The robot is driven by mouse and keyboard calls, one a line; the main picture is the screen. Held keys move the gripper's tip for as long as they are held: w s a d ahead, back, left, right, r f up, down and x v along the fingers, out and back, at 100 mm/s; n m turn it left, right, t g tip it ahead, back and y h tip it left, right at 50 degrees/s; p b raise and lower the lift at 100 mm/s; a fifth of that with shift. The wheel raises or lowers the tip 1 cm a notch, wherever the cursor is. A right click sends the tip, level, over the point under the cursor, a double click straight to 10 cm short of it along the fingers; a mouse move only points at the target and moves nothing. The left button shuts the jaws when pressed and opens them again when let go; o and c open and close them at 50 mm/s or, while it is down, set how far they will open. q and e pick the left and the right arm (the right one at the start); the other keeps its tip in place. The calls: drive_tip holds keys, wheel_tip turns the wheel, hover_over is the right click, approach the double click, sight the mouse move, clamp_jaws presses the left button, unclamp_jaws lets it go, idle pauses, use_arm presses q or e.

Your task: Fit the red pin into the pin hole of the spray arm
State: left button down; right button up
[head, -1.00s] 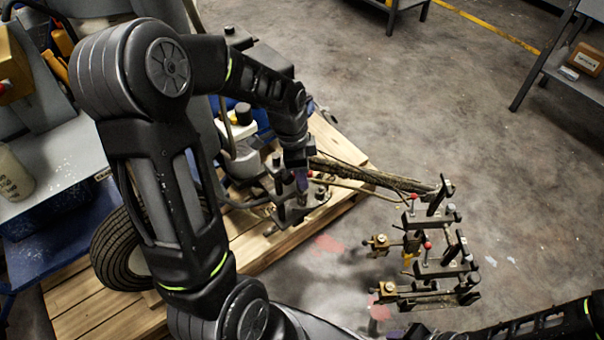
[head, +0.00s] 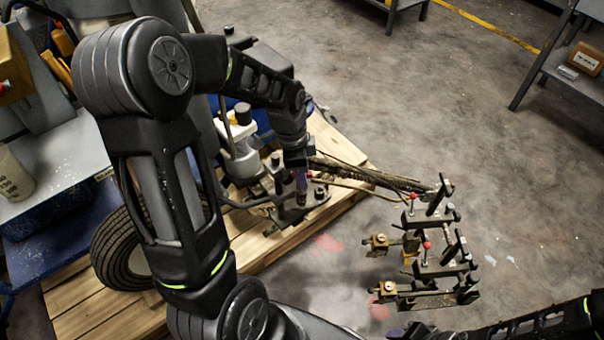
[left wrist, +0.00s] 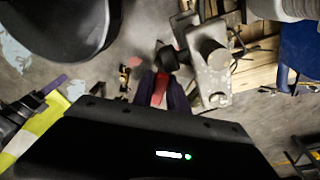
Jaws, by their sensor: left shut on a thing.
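My left gripper (head: 301,183) points down over the metal bracket at the machine's side, its purple fingers shut on the red pin. A small red bit of the pin (head: 309,174) shows at the fingers; in the left wrist view the red pin (left wrist: 159,90) shows between the fingers, close to a grey metal part with a black knob. The spray arm (head: 440,265), dark bars with brass fittings and red-knobbed levers, stands out to the right. I cannot make out the pin hole. My right gripper (head: 397,334) is mostly cut off at the bottom edge.
The machine stands on a wooden pallet (head: 75,292), with a black tire (head: 112,258) at left. Dark hoses (head: 370,177) run from it to the spray arm. A grey shelf (head: 562,72) stands at upper right. The concrete floor between is clear.

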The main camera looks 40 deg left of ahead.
use_arm(q)
drive_tip(key=shift+s+a+r+p, duration=0.1)
drive_tip(key=shift+a+r+p, duration=0.1)
drive_tip(key=shift+p, duration=0.1)
idle(0.4)
drive_tip(key=c, duration=0.9)
unclamp_jaws()
drive_tip(key=shift+d, duration=0.1)
drive_tip(key=shift+r, duration=0.2)
drive_tip(key=shift+s+a+r+p, duration=0.1)
drive_tip(key=shift+a+r+p, duration=0.1)
drive_tip(key=shift+r+p, duration=1.35)
drive_tip(key=shift+s+a+r+p, duration=0.1)
drive_tip(key=shift+a+r+p, duration=0.1)
drive_tip(key=shift+r+p, duration=1.3)
drive_tip(key=shift+r+b, duration=0.3)
drive_tip(key=shift+c, duration=0.3)
